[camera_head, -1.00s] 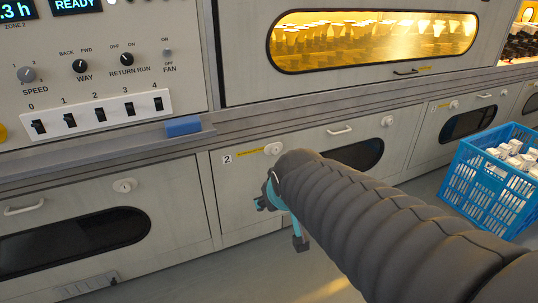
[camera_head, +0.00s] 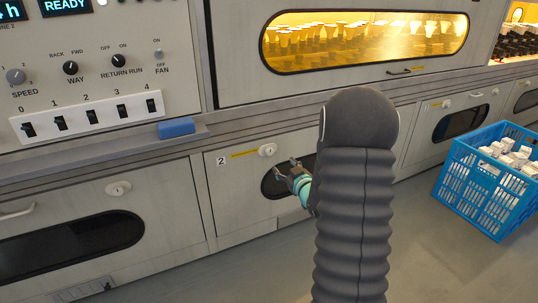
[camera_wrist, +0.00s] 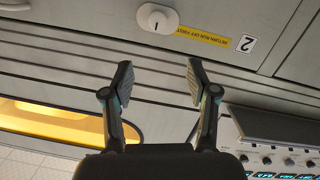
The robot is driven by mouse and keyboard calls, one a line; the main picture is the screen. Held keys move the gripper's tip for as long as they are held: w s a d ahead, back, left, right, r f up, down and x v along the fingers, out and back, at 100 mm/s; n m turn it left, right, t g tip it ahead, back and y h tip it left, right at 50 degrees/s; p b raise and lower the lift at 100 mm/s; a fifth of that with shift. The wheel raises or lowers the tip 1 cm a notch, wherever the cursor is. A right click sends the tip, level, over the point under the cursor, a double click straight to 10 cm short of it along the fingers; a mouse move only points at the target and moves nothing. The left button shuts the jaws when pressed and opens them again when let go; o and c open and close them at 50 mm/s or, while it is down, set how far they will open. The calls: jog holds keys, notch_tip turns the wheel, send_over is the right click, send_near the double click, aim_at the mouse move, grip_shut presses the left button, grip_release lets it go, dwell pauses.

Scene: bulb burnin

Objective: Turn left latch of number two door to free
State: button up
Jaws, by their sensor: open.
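The number two door (camera_head: 240,195) is a pale lower panel with a "2" label (camera_head: 221,161) and a yellow strip. Its left latch (camera_head: 267,150) is a round white knob by the strip's right end. My gripper (camera_head: 287,167) is open and empty, just below and right of that latch in the head view. The wrist view is upside down and shows the latch (camera_wrist: 157,18) with a short dark mark, beyond the spread fingertips (camera_wrist: 159,74) and apart from them. My arm hides the door's right part, including any right latch.
The door's dark window (camera_head: 275,183) is partly covered by my gripper and arm. A blue crate (camera_head: 482,190) of white boxes stands on the floor at right. A ledge with a blue block (camera_head: 176,127) runs above the doors. Floor in front is clear.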

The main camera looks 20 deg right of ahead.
aim_at(270, 152)
jog(key=shift+t+y, duration=0.4)
jog(key=shift+t, duration=0.3)
jog(key=w+f, duration=0.1)
jog(key=w, duration=0.3)
jog(key=w+f, duration=0.1)
jog(key=w, duration=0.4)
jog(key=w+d+f+p, duration=0.1)
jog(key=w, duration=0.3)
jog(key=shift+w, duration=0.2)
grip_shut()
